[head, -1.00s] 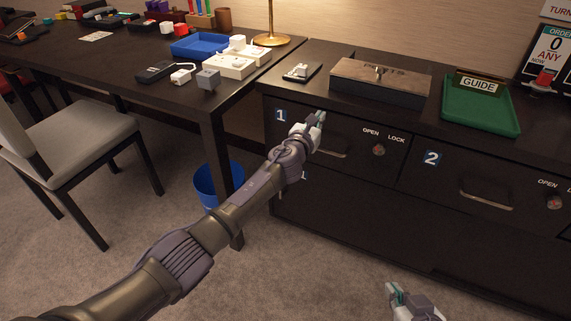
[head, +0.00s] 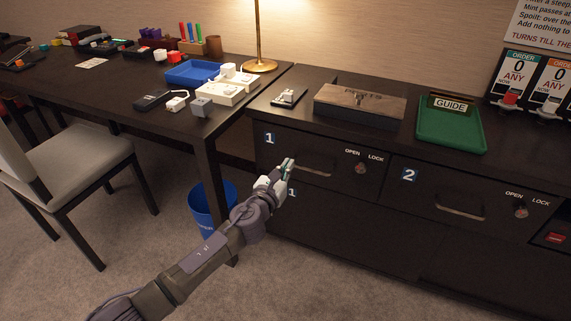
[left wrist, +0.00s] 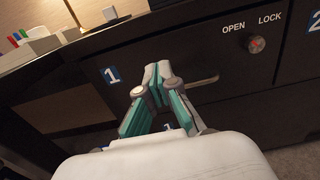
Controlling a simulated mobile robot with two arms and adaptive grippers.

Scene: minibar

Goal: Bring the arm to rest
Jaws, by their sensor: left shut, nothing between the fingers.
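My left gripper (head: 288,165) is shut and empty. It is in front of drawer 1 (head: 330,152), near the left end of its handle (head: 312,171). In the left wrist view the closed fingertips (left wrist: 157,72) point at the drawer front, with the handle (left wrist: 203,82) just to their right. I cannot tell whether they touch it. Drawer 1 looks closed. My right gripper does not show now.
A desk (head: 208,138) with a blue tray (head: 193,73) and small white boxes stands at left, with a chair (head: 82,160) before it. A blue bin (head: 204,212) stands on the carpet under the desk. A wooden-lidded box (head: 360,103) and a green tray (head: 450,143) rest on the cabinet top.

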